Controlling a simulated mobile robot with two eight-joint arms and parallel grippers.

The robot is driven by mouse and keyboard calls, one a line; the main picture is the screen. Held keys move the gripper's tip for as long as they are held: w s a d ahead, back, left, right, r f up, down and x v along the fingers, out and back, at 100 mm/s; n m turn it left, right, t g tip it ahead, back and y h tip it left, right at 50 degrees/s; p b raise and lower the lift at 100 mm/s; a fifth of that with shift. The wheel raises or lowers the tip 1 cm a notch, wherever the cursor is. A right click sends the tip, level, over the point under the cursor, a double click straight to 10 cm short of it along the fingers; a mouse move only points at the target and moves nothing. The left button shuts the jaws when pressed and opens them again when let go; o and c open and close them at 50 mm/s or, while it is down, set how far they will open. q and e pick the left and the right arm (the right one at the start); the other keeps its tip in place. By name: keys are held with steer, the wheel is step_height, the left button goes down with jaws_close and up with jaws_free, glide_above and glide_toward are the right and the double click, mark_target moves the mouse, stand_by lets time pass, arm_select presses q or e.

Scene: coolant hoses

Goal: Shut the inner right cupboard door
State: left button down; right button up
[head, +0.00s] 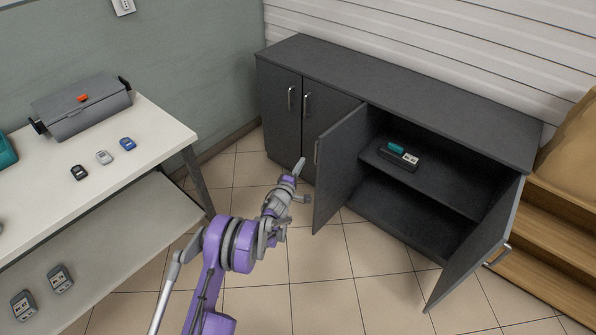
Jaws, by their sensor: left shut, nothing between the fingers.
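The dark grey cupboard (410,96) stands against the back walls. Its inner right door (340,172) stands open, hinged near the cupboard's middle and swung out toward the room. My left gripper (297,168) is shut and empty, just left of that free edge and handle, and appears apart from the door. My right gripper is out of view.
The outer right door (475,245) also stands open, beside wooden steps (550,240). The two left doors (290,100) are shut. A small box with a teal item (398,155) lies on the inner shelf. A white workbench (165,135) stands left. Tiled floor in front is clear.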

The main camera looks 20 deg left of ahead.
arm_select(q)
steer(key=w+d, duration=0.1)
steer(key=d, duration=0.1)
steer(key=w+d, duration=0.2)
steer(key=shift+s, duration=0.1)
stand_by(0.5)
